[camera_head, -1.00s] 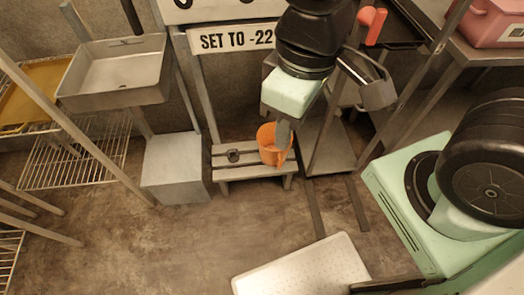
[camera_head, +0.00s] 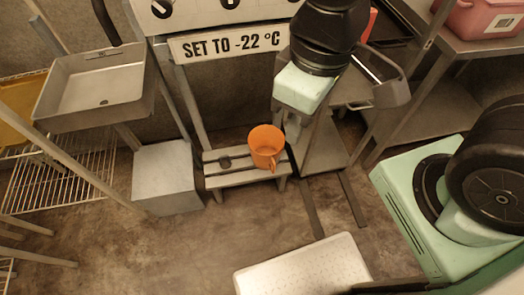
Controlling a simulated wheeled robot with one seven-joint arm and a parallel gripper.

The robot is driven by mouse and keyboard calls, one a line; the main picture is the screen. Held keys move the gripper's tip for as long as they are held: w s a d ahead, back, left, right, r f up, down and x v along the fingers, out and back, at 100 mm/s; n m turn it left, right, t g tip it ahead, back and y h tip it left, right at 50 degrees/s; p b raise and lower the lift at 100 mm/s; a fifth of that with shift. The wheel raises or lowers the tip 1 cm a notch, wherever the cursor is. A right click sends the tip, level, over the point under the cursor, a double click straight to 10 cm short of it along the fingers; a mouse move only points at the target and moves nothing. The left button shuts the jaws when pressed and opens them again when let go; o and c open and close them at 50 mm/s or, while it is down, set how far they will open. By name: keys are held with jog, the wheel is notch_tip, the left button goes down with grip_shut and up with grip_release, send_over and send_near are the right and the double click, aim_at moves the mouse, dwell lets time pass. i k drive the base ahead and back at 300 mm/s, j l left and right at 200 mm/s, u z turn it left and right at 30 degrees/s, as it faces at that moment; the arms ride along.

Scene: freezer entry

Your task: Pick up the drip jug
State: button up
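The orange drip jug (camera_head: 265,146) stands upright on the slatted low step (camera_head: 240,181) below the control panel, near the step's right end. Its open top faces up, and its handle is on the side nearest me. My gripper (camera_head: 292,130) hangs at the end of my arm just right of the jug in the picture. It does not appear to hold the jug. The fingers are small, grey and partly hidden under the pale green wrist, so their opening is unclear.
A grey box (camera_head: 166,178) stands to the left, below a metal sink (camera_head: 97,88). A metal trolley (camera_head: 325,150) is close on the right. A pale perforated board (camera_head: 302,268) lies in front.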

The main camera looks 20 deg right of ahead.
aim_at(266, 142)
jog(key=i+j+z, duration=0.15)
jog(key=j, duration=0.2)
jog(key=i+j+z, duration=0.15)
jog(key=j, duration=0.25)
jog(key=i+j+z, duration=0.15)
jog(key=j, duration=0.25)
jog(key=z, duration=1.4)
